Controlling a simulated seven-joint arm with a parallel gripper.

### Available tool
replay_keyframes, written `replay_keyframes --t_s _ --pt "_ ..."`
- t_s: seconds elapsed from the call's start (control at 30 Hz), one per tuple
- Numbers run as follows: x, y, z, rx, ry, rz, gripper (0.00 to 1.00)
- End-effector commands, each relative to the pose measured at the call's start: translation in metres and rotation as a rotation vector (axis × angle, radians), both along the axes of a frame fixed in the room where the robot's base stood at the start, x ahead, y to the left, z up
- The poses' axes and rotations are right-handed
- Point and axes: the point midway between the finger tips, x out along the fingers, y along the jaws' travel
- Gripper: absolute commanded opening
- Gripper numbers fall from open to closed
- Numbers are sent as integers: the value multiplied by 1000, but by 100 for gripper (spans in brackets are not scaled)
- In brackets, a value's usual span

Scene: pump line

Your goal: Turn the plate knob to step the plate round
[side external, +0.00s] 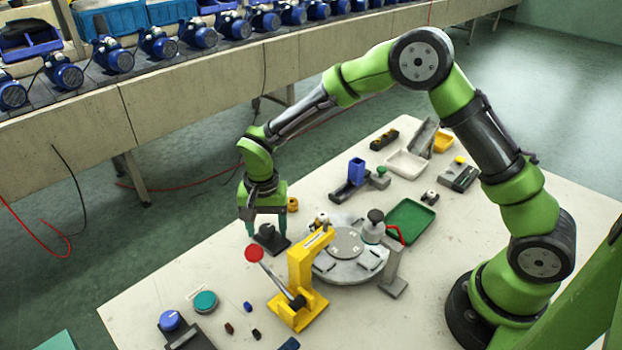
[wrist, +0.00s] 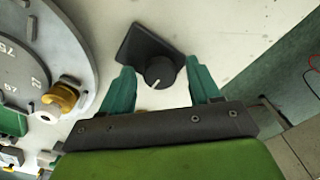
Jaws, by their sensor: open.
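The plate knob (wrist: 160,74) is a black round knob with a white pointer line, on a dark angular base (wrist: 141,42). It also shows in the side external view (side external: 267,233), partly hidden by my gripper. My gripper (wrist: 161,72) is open, with one teal finger on each side of the knob. A gap shows between the knob and each finger in the wrist view. The same gripper (side external: 267,225) points down over the knob in the side view. The round grey plate (side external: 338,268) lies right of the knob; numbers show on it in the wrist view (wrist: 75,38).
A yellow press (side external: 301,275) with a red-balled lever (side external: 254,254) stands in front of the plate. A grey bracket (side external: 393,275) and green tray (side external: 410,221) are at right. Blue and teal buttons (side external: 205,301) and small loose parts lie at front left.

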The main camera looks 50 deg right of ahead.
Motion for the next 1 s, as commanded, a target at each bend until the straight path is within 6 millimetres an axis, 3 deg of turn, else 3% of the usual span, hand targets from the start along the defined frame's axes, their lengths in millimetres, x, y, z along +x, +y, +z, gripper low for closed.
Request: replay_keyframes --t_s 0.13,0.47,0.77,1.0 --pt "0 0 0 0 0 0 59" --pt "0 0 1 -1 -1 0 8" --pt "0 0 1 -1 -1 36 7" --pt "0 0 1 -1 0 170 7"
